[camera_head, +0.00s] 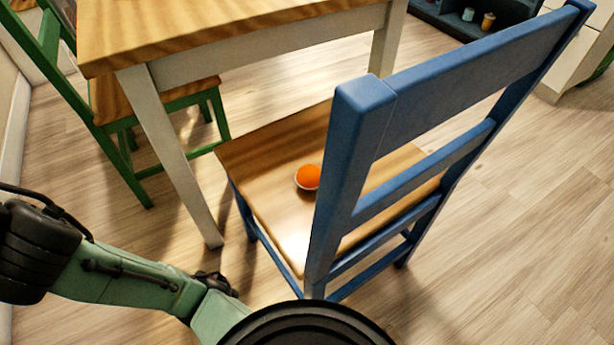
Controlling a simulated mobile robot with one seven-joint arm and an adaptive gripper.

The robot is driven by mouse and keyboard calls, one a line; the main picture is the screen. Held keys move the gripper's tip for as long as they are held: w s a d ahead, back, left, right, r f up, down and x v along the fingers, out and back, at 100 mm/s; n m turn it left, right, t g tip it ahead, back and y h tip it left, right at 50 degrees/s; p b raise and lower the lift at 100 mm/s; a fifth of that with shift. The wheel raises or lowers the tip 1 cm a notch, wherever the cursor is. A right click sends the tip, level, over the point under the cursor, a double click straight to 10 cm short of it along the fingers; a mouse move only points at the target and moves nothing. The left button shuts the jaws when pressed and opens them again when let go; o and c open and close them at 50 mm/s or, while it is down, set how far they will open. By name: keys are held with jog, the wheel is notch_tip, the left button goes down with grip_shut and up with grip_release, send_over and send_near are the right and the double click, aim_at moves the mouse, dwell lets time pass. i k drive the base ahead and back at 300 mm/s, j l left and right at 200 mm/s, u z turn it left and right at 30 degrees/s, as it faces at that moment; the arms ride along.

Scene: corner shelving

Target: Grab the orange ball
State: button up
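The orange ball (308,177) rests on the wooden seat of the blue chair (274,205), towards the seat's middle. A pale rim or band shows along the ball's lower left edge. The chair's blue back post stands just right of the ball in the picture. My green arm reaches in from the lower left, below and left of the chair. A small dark part at the arm's far end (214,283) may be my gripper, low beside the chair and apart from the ball. Its fingers cannot be made out.
A wooden table (160,30) with white legs stands behind and left of the seat. A green chair (120,100) is at the far left. The blue backrest (470,85) rises on the right. Dark shelving (450,20) is at the back. The floor at right is clear.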

aim_at(307, 178)
jog(key=k+l+u, duration=0.1)
jog(key=l+u, duration=0.15)
jog(key=u, duration=0.25)
jog(key=k+l+u, duration=0.15)
jog(key=u, duration=0.3)
jog(key=k+l+u, duration=0.2)
jog(key=u, duration=0.3)
